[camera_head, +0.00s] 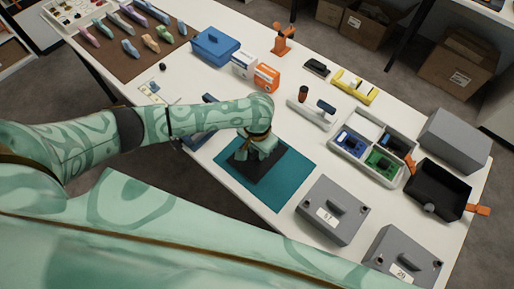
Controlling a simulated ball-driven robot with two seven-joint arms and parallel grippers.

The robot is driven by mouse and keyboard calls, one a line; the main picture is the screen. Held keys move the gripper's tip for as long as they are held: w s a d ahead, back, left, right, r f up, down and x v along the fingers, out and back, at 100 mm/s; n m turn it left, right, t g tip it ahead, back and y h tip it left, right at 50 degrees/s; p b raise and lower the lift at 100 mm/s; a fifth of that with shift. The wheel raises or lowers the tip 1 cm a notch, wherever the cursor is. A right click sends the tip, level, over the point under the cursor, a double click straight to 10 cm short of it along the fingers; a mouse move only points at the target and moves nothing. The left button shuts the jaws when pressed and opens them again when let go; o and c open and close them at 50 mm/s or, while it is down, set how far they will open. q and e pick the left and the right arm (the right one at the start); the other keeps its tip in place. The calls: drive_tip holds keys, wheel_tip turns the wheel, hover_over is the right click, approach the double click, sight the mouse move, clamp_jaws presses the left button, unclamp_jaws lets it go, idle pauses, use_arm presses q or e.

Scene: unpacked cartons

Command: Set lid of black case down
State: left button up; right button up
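The black lid (243,171) is at the teal mat (293,181), over its upper left part. I cannot tell whether it rests on the mat or hangs just above it. My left gripper (257,153) points down at the middle of the lid. Its fingers are at the lid's top, and they hide any handle there. I cannot tell whether they are closed on it. The black case (440,188) stands open at the right end of the table, with orange clips at its sides. My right gripper is not in view.
Two grey cases (331,212) (402,257) stand right of the mat. A grey tray with circuit boards (374,142) and a grey box (455,139) are beyond. A blue case (214,46) and orange-white box (266,77) stand behind.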

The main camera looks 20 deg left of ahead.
use_arm(q)
drive_tip(key=shift+o, duration=0.3)
drive_tip(key=shift+r, duration=0.1)
wheel_tip(320, 180, up, 12)
drive_tip(key=p, duration=0.5)
drive_tip(key=shift+p, duration=0.35)
